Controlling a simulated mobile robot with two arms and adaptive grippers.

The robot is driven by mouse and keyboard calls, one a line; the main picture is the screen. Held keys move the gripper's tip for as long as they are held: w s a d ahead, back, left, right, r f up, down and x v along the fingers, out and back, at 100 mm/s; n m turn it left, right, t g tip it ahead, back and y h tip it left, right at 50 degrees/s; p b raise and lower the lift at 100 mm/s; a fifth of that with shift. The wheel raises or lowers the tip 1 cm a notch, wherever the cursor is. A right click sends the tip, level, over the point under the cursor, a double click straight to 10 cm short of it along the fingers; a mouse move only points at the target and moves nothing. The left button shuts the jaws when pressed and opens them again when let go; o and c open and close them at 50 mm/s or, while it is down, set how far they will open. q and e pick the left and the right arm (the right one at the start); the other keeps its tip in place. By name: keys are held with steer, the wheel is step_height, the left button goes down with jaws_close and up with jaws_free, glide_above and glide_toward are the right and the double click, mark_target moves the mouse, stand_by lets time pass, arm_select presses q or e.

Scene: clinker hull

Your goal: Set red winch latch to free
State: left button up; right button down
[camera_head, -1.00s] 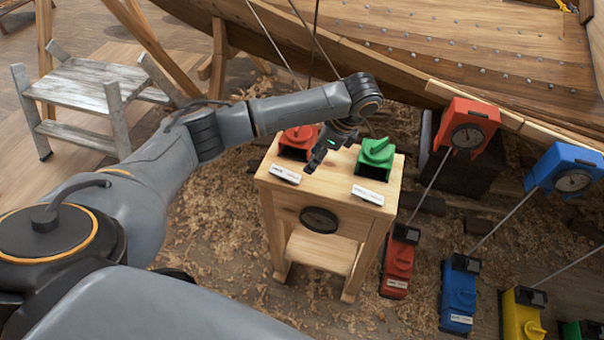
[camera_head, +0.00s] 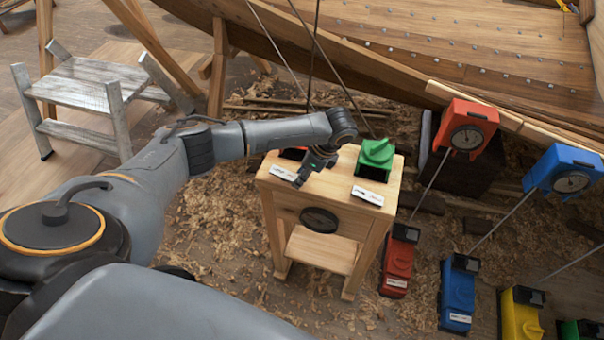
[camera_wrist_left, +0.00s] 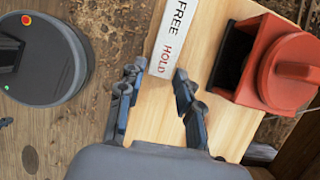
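A red latch box with a raised round top and handle shows in the left wrist view (camera_wrist_left: 280,65); in the head view it is mostly hidden behind my left arm. It sits on a wooden stand (camera_head: 345,200). A white label plate (camera_wrist_left: 172,40) beside it reads FREE and HOLD; the plate also shows in the head view (camera_head: 283,173). I cannot tell which word the latch is set to. My left gripper (camera_head: 300,179) is over the stand's left front edge by the plate. Its fingers (camera_wrist_left: 157,88) are apart and empty, to the side of the red box. My right gripper is out of view.
A green latch box (camera_head: 376,157) with its own plate (camera_head: 367,196) stands right on the same stand. Red (camera_head: 397,262), blue (camera_head: 458,292) and yellow (camera_head: 521,315) winch units are on the floor to the right. The hull (camera_head: 450,70) rises behind. A step stool (camera_head: 95,90) stands left.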

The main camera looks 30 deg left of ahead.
arm_select(q)
jaws_close()
steer(key=h+p, duration=0.1)
steer(key=p, duration=0.1)
steer(key=a+r+h+p, duration=0.1)
steer(key=p, duration=0.1)
steer(key=shift+s+r, duration=0.2)
steer(key=shift+r, duration=0.05)
steer(key=shift+a+r+t+h+p, duration=0.15)
steer(key=shift+t+h+p, duration=0.25)
steer(key=shift+h+p, duration=0.35)
steer(key=shift+a+r+h+p, duration=0.15)
steer(key=shift+a+h+p, duration=0.15)
steer(key=shift+h, duration=0.75)
steer(key=shift+t, duration=0.3)
steer(key=o, duration=0.6)
jaws_free()
